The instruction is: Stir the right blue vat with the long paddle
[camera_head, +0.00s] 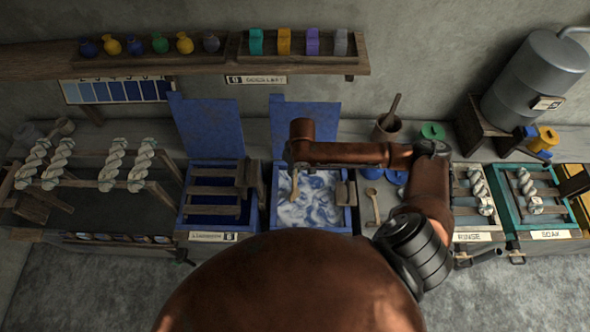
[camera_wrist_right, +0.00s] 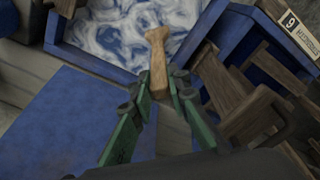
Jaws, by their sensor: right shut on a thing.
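The right blue vat (camera_head: 345,222) stands open at the middle, full of swirled blue and white liquid (camera_head: 318,207); the liquid also shows at the top of the right wrist view (camera_wrist_right: 105,25). My right gripper (camera_wrist_right: 159,82) is shut on the wooden paddle (camera_wrist_right: 157,50), whose visible end points toward the liquid. In the head view this gripper hangs below my wrist over the vat's left part, small and partly hidden. I cannot tell whether the paddle's tip touches the liquid. My left gripper is not in view.
The left blue vat (camera_head: 183,215) has wooden slats across it. Raised blue lids (camera_head: 210,125) stand behind both vats. A wooden ladle (camera_head: 374,207) lies right of the right vat. A rack with yarn skeins (camera_head: 113,165) stands left; a shelf (camera_head: 215,60) with small jars runs above.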

